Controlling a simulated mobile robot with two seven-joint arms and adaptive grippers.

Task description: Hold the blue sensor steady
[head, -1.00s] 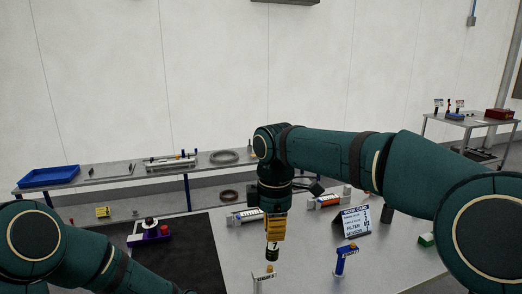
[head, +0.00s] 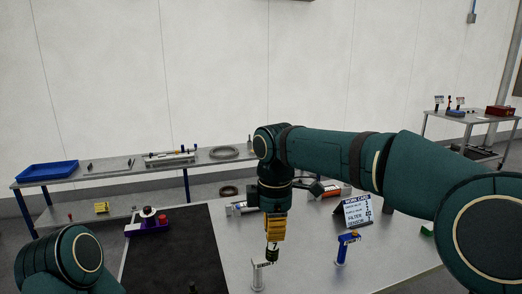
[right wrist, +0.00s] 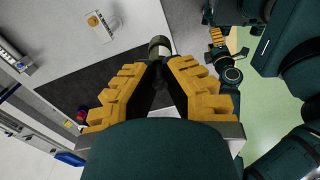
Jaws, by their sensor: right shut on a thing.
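My right gripper (head: 273,240) has yellow fingers shut on a small dark cylinder (head: 272,254), held upright above the grey table. In the right wrist view the cylinder (right wrist: 160,46) sticks out past the fingertips and looks olive-grey with a paler end; no blue shows on it. I cannot tell whether it is the blue sensor. A pale post with a label plate (head: 258,278) stands just below and left of it in the head view. My left gripper (right wrist: 217,37) shows small in the right wrist view; its jaws are unclear.
A blue-handled tool (head: 345,247) stands on the table to the right, before a dark work card (head: 355,211). A black mat (head: 170,260) covers the left, with a purple fixture (head: 147,224) at its edge. A long bench with a blue tray (head: 47,170) stands behind.

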